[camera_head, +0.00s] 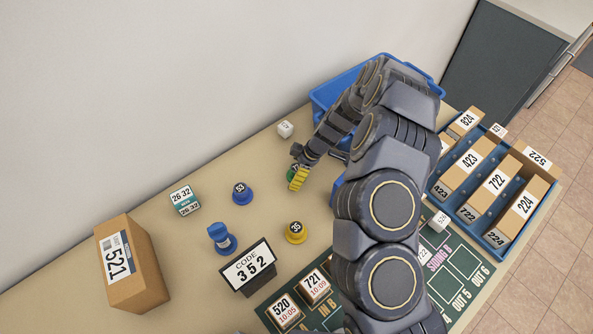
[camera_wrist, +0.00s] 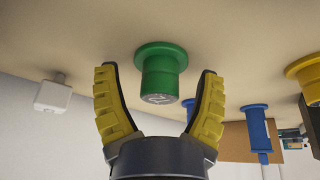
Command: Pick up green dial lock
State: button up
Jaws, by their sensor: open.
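The green dial lock (camera_wrist: 161,72) stands on the table in the wrist view, a round knob on a wider flange. My gripper (camera_wrist: 162,95) is open, with its yellow-padded fingers on either side of the lock and visible gaps between. In the head view my gripper (camera_head: 297,177) is low over the table, and only a sliver of the green lock (camera_head: 291,172) shows behind the fingers. The rest of the lock is hidden there by the gripper.
A blue dial lock (camera_head: 242,193), a yellow one (camera_head: 296,233) and a blue stamp-like piece (camera_head: 221,238) stand left and front. A white cube (camera_head: 285,129) is behind. A code sign (camera_head: 249,267), a brown box (camera_head: 131,264) and a blue bin (camera_head: 322,101) stand farther off.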

jog(key=c, duration=1.2)
